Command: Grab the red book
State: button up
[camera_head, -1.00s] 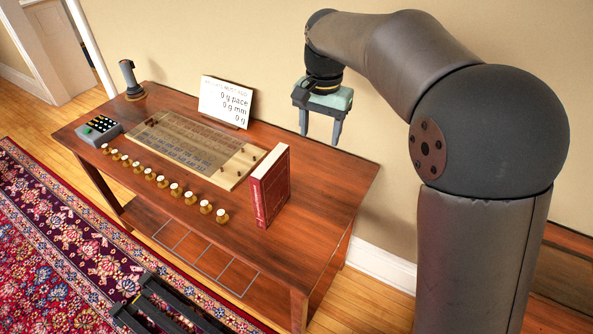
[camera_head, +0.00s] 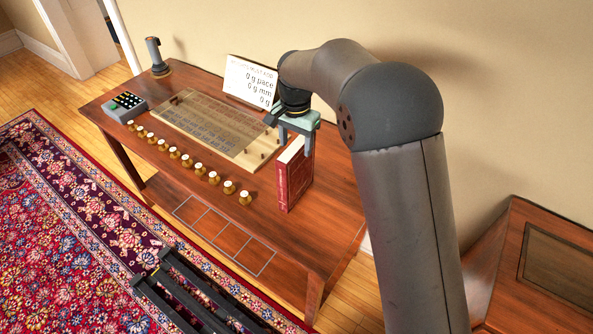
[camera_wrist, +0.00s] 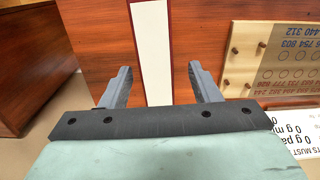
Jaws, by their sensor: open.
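The red book (camera_head: 294,178) stands upright on the wooden table (camera_head: 335,212), near its right end, with its pale page edge facing up. My gripper (camera_head: 295,143) is open, pointing down at the top of the book. In the wrist view the book's white page edge (camera_wrist: 152,50) and thin red covers lie between the two grey fingers of my gripper (camera_wrist: 158,85), with a gap on each side. I cannot tell how far down the fingers reach along the book.
A wooden board with printed numbers (camera_head: 205,125) lies left of the book, with a white sign (camera_head: 249,82) behind it. Several brass-and-white knobs (camera_head: 214,178) line the front. A keypad box (camera_head: 124,106) and a dark upright device (camera_head: 156,58) stand at the left.

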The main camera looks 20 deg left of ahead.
aim_at(296, 172)
jog(key=shift+s+d+f+p, duration=0.1)
jog(key=shift+f+p, duration=0.65)
jog(key=shift+f, duration=1.9)
grip_shut()
